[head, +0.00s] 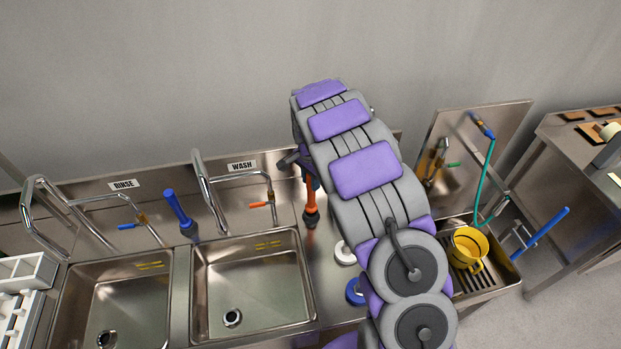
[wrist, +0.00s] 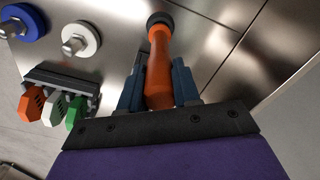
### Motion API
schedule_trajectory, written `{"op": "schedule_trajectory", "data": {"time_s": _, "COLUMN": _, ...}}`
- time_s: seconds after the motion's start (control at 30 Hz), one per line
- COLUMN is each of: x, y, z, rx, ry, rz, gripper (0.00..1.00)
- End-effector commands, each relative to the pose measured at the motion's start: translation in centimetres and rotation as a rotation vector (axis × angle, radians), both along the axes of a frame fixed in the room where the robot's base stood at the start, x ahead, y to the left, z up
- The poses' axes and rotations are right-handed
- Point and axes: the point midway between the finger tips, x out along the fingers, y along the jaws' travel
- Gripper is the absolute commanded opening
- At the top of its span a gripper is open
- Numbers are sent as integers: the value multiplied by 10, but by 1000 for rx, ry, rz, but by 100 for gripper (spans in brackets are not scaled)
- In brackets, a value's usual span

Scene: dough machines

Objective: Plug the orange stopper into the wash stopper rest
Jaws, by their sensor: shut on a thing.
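The orange stopper (head: 311,197) is upright on the steel counter's right side of the wash sink (head: 250,275), with its dark end down. In the wrist view the orange stopper (wrist: 159,65) runs away from the jaws to a dark round end. My gripper (head: 303,163) is shut on its upper part; in the wrist view the blue-grey fingers (wrist: 158,92) are on both sides of it. The wash stopper rest cannot be made out apart from the stopper's dark end, so I cannot tell whether the stopper is seated or just above the counter.
A blue stopper (head: 176,207) stands between the sinks. White (head: 344,253) and blue (head: 354,291) discs lie right of the wash sink. The wash faucet (head: 208,190) rises at left. A yellow jug (head: 468,247) stands further right. A dark rack (wrist: 62,84) holds coloured handles.

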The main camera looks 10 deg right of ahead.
Motion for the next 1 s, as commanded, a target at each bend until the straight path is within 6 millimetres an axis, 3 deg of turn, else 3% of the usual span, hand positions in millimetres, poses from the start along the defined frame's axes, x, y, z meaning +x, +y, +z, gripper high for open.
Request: {"op": "schedule_trajectory", "data": {"time_s": 1.0, "x": 0, "y": 0, "z": -23, "rx": 0, "ry": -1, "rz": 0, "gripper": 0}}
